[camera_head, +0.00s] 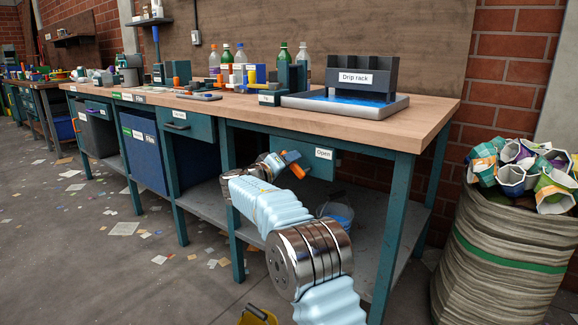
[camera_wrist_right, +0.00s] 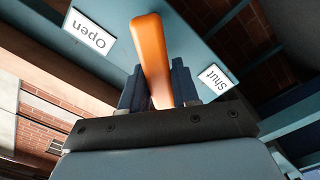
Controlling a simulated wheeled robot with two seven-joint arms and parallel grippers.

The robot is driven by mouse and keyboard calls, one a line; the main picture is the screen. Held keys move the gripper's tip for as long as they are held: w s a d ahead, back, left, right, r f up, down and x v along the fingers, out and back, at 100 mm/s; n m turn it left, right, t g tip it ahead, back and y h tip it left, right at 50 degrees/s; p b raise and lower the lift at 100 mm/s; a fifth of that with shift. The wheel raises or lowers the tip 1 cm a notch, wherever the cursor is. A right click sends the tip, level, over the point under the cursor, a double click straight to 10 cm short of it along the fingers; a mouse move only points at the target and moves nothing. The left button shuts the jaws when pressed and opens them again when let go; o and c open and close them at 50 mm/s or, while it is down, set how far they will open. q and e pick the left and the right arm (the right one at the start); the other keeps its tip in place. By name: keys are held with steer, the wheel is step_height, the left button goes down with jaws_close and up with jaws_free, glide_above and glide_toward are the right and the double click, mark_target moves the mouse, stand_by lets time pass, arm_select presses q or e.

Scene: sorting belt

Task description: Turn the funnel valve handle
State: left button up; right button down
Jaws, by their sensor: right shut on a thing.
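The orange valve handle (camera_wrist_right: 152,50) stands between the two dark fingers of my right gripper (camera_wrist_right: 157,88) in the right wrist view, and the fingers are shut on it. The handle points up between an "Open" label (camera_wrist_right: 88,30) on the left and a "Shut" label (camera_wrist_right: 216,78) on the right. Its end leans slightly toward the "Open" side. In the head view the handle (camera_head: 297,170) shows as small orange pieces at my right gripper, below the table's front edge and left of the "Open" label (camera_head: 323,154). The funnel is not clearly visible.
A "Drip rack" (camera_head: 362,78) sits in a grey tray above the handle on the workbench (camera_head: 430,113). A blue bucket (camera_head: 338,213) stands on the lower shelf. A full sack (camera_head: 500,245) stands at the right. Paper scraps litter the floor.

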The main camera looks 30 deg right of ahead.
steer(key=shift+f, duration=0.1)
steer(key=c, duration=0.9)
jaws_free()
steer(key=shift+a, duration=0.1)
steer(key=v, duration=1.3)
steer(key=shift+s+a, duration=0.1)
steer(key=shift+a, duration=0.2)
